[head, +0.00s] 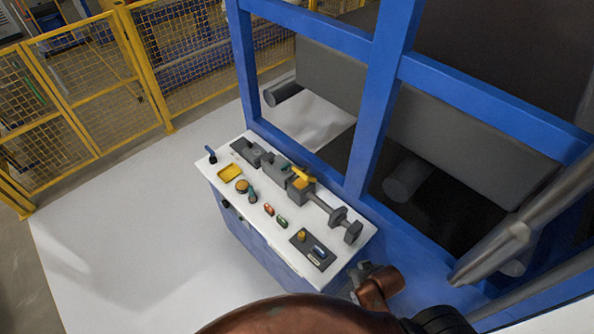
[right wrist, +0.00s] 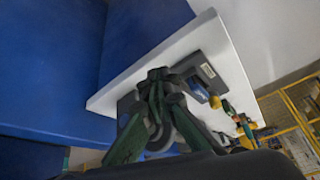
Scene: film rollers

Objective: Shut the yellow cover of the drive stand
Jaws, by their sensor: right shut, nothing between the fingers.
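The drive stand (head: 301,192) is a dark grey block on the white bench top (head: 222,195), in line with other grey machine parts. Its yellow cover (head: 302,175) sits at the top of the block and looks tilted up; its exact angle is hard to tell. My right gripper (head: 362,276) is low beside the bench's near right corner, apart from the cover and partly hidden by my arm. In the right wrist view its dark fingers (right wrist: 157,82) are shut and empty, in front of the bench edge. My left gripper is not in view.
A yellow tray (head: 230,172), small knobs and a grey control panel (head: 314,250) sit on the bench top. A blue frame (head: 378,95) with grey rollers (head: 410,180) stands behind. A yellow mesh fence (head: 80,100) is at the left. The pale floor (head: 110,240) is clear.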

